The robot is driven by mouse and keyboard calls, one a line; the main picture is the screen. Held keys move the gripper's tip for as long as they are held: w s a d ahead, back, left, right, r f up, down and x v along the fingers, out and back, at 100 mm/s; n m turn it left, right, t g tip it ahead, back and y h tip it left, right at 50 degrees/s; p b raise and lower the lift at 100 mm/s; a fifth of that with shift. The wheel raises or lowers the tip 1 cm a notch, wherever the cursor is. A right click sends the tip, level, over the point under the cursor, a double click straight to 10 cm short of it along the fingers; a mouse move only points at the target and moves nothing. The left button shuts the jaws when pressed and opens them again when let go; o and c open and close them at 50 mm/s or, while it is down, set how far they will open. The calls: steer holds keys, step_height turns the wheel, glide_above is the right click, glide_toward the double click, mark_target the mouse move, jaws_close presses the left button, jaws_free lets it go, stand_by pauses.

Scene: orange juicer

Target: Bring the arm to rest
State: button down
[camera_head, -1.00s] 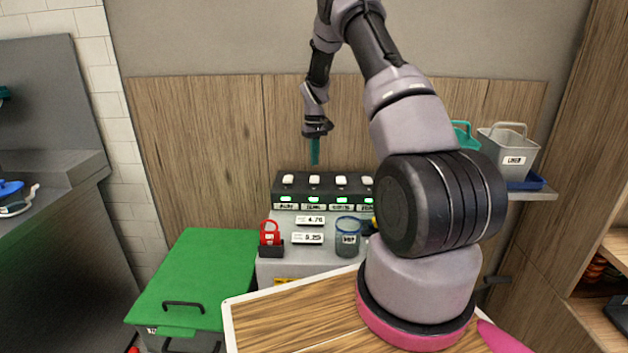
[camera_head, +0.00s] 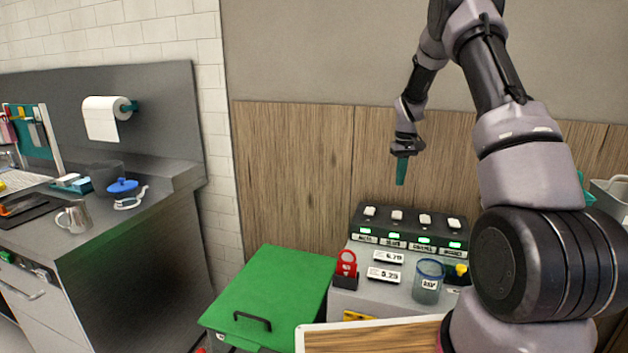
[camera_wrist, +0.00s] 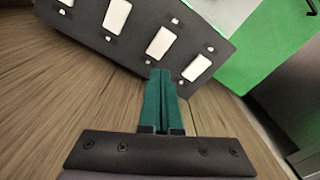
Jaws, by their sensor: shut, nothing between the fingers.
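My gripper (camera_head: 401,180) hangs from my raised arm with its green fingers pointing down, shut and empty. It is above and behind the black switch panel (camera_head: 362,229), near the wood wall, apart from it as far as I can tell. In the wrist view my gripper (camera_wrist: 163,72) has its two fingers together, with the panel (camera_wrist: 122,48) and its white switches beyond the tips.
A metal counter (camera_head: 150,225) with a mug (camera_head: 74,216) is farther left. The air above the bin is clear.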

steer(key=s+a+r+m+t, duration=0.1)
steer(key=s+a+r+t, duration=0.15)
steer(key=s+r, duration=0.75)
steer(key=s+a+r+m+t, duration=0.15)
steer(key=s+a+r, duration=0.4)
steer(key=r, duration=0.95)
steer(key=s+a+r+m+t+y, duration=0.1)
steer(key=s+r, duration=0.1)
steer(key=s, duration=0.9)
steer(key=s+a+r+m+t, duration=0.1)
steer(key=s+a+m, duration=0.1)
steer(key=s, duration=1)
steer(key=shift+r+t+y, duration=0.35)
steer(key=shift+t+y, duration=0.05)
